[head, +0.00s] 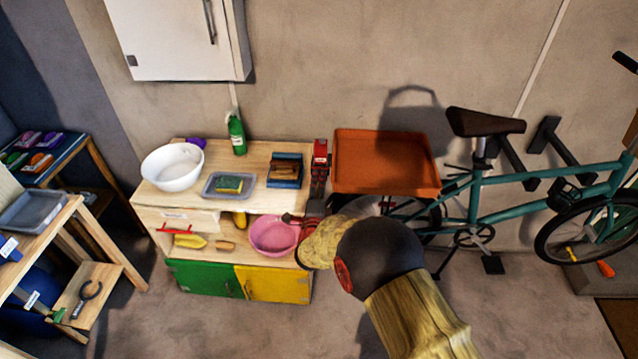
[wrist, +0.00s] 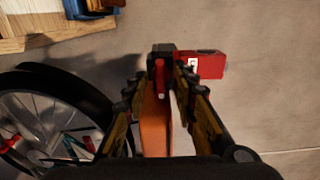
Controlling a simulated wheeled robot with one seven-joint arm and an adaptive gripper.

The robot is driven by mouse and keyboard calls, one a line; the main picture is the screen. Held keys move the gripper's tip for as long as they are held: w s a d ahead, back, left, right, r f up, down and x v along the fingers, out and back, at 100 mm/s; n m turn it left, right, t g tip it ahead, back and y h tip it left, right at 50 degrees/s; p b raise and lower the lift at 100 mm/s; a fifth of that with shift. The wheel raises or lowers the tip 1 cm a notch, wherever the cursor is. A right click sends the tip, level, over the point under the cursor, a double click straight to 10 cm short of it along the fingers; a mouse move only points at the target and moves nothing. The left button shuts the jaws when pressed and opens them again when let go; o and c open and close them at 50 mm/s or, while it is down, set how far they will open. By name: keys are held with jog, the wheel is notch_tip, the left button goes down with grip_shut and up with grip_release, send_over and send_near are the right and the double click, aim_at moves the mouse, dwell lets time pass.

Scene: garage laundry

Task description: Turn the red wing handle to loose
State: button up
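The red wing handle (wrist: 159,76) shows in the wrist view as a narrow upright red piece below a black block (wrist: 162,52). A red body with a small white label (wrist: 208,65) extends to the right of the block. My gripper (wrist: 162,84) is open, with one finger on each side of the handle; I cannot tell whether either touches it. In the head view, the red-topped clamp (head: 320,153) stands between the wooden bench and the orange tray. My gripper (head: 300,220) is below it, and my arm hides part of that area.
The orange tray (head: 385,152) is right of the clamp, with a teal bicycle (head: 540,185) beyond. The wooden bench (head: 262,202) on the left holds a white bowl (head: 172,168), a green bottle (head: 236,135) and a pink basin (head: 273,237). A bicycle wheel (wrist: 95,92) is close left of my gripper.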

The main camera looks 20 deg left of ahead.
jog(key=shift+w, duration=0.1)
jog(key=shift+c, duration=1)
grip_shut()
